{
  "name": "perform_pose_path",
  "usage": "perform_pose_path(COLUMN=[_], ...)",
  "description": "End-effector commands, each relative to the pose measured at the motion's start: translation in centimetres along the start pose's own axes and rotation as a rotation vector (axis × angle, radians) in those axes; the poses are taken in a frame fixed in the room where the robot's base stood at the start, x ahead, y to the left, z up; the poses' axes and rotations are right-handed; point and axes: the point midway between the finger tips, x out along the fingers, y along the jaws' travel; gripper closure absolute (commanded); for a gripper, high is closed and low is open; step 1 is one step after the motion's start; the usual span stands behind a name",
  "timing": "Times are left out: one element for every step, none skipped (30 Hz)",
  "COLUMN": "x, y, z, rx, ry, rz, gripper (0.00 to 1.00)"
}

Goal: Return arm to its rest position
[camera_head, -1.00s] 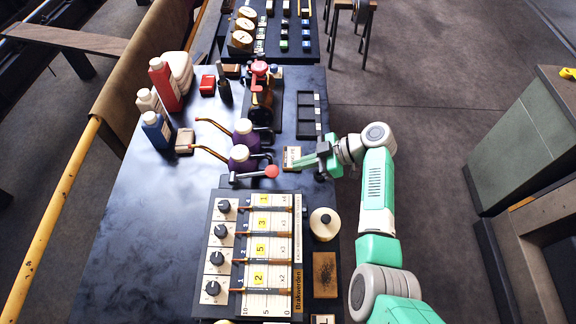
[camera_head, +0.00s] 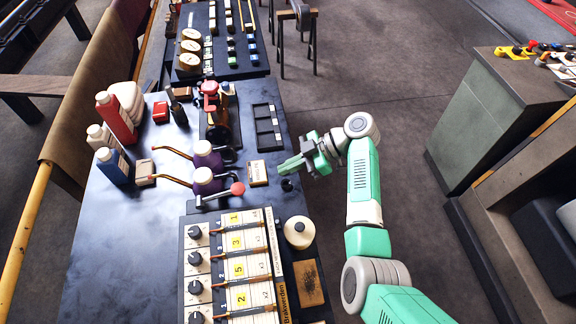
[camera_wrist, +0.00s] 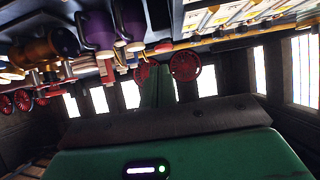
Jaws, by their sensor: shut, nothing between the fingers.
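My gripper (camera_head: 283,170) is in the head view, at the right edge of the dark workbench (camera_head: 120,240). Its green fingers are shut with nothing between them and point left. A small labelled block (camera_head: 258,173) lies on the bench just left of the fingertips, apart from them. In the wrist view the green fingers (camera_wrist: 158,80) stand together in the middle, with the bench things tilted across the top.
A board with knobs and numbered yellow tags (camera_head: 238,268) lies at the front. A round cream-lidded pot (camera_head: 298,232), purple oil cans (camera_head: 205,180) and a black compartment tray (camera_head: 267,127) are nearby. A grey-green cabinet (camera_head: 490,110) stands right. Open floor lies between.

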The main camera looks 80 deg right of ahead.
Motion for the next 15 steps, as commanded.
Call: perform_pose_path(x=[0.0,0.0,0.0,0.0,0.0,0.0,0.0,0.0,0.0,0.0,0.0,0.0,0.3,1.0,2.4], y=[0.0,0.0,0.0,0.0,0.0,0.0,0.0,0.0,0.0,0.0,0.0,0.0,0.1,0.4,0.8], z=[0.0,0.0,0.0,0.0,0.0,0.0,0.0,0.0,0.0,0.0,0.0,0.0,-0.3,-1.3,-3.0], rx=[0.000,0.000,0.000,0.000,0.000,0.000,0.000,0.000,0.000,0.000,0.000,0.000,-0.002,-0.004,-0.006], ry=[0.000,0.000,0.000,0.000,0.000,0.000,0.000,0.000,0.000,0.000,0.000,0.000,-0.008,-0.031,-0.072], rz=[0.000,0.000,0.000,0.000,0.000,0.000,0.000,0.000,0.000,0.000,0.000,0.000,0.002,0.011,0.034], gripper=[1.00,1.00,1.00,1.00,1.00,1.00,1.00,1.00,1.00,1.00,1.00,1.00,1.00,1.00,1.00])
